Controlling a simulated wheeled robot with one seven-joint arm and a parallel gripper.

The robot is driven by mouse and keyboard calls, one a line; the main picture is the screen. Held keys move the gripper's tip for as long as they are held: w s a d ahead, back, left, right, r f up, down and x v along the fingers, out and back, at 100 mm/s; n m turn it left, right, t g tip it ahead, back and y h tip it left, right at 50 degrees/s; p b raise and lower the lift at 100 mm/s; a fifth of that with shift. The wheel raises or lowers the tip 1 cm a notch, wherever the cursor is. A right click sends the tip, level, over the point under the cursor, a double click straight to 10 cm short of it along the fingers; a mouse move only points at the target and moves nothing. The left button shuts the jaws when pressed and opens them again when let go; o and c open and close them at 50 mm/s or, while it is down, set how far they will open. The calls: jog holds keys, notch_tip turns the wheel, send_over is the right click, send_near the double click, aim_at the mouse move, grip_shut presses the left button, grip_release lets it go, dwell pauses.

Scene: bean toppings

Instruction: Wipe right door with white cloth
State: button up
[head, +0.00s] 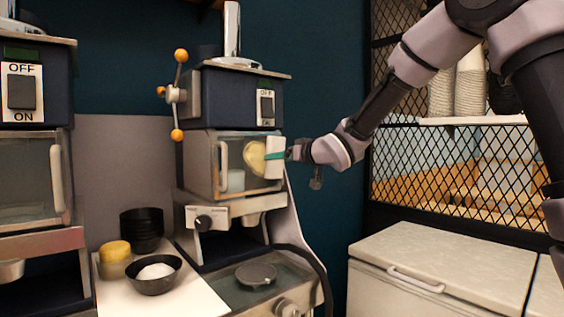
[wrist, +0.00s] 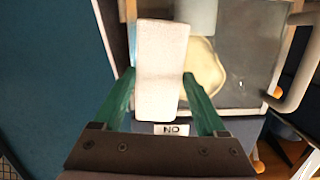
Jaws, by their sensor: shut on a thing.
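The right door (head: 206,164) is the glass front of the right-hand machine, with a pale vertical handle (head: 222,165). A pale yellow stain (head: 254,154) is on its glass; it also shows in the wrist view (wrist: 207,82). The white cloth (head: 273,165) is a thick pale block at the door's right side, just right of the stain. In the wrist view the cloth (wrist: 161,60) overlaps the stain's edge. My gripper (wrist: 160,85), with green fingers, is shut on the cloth. I cannot tell whether the cloth touches the glass.
The left machine has a similar glass door (head: 25,175). A white board (head: 190,299) below holds a black bowl of white stuff (head: 154,275), stacked black bowls (head: 141,230) and a yellow-topped jar (head: 115,252). A mesh cabinet (head: 480,175) and a white chest (head: 450,255) stand to the right.

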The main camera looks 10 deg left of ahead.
jog(key=shift+s+a, duration=1.15)
jog(key=shift+s, duration=0.2)
jog(key=shift+s+a, duration=1.1)
jog(key=shift+s, duration=0.25)
jog(key=shift+s+a, duration=1.15)
jog(key=shift+s, duration=0.2)
jog(key=shift+w+r, duration=0.1)
jog(key=shift+r, duration=0.85)
jog(key=shift+w+d+r, duration=0.1)
jog(key=shift+w+d, duration=0.1)
jog(key=shift+w, duration=0.05)
jog(key=w+d, duration=0.6)
jog(key=w, duration=0.1)
jog(key=shift+w+d, duration=0.35)
jog(key=shift+w, duration=0.05)
jog(key=shift+s, duration=0.1)
jog(key=shift+f+v, duration=0.25)
jog(key=shift+v, duration=1.2)
jog(key=shift+f+v, duration=0.2)
jog(key=shift+v, duration=1.25)
jog(key=shift+s+f, duration=0.1)
jog(key=shift+f+v, duration=0.1)
jog(key=shift+v, duration=0.65)
jog(key=shift+f+v, duration=0.15)
jog(key=shift+v, duration=0.6)
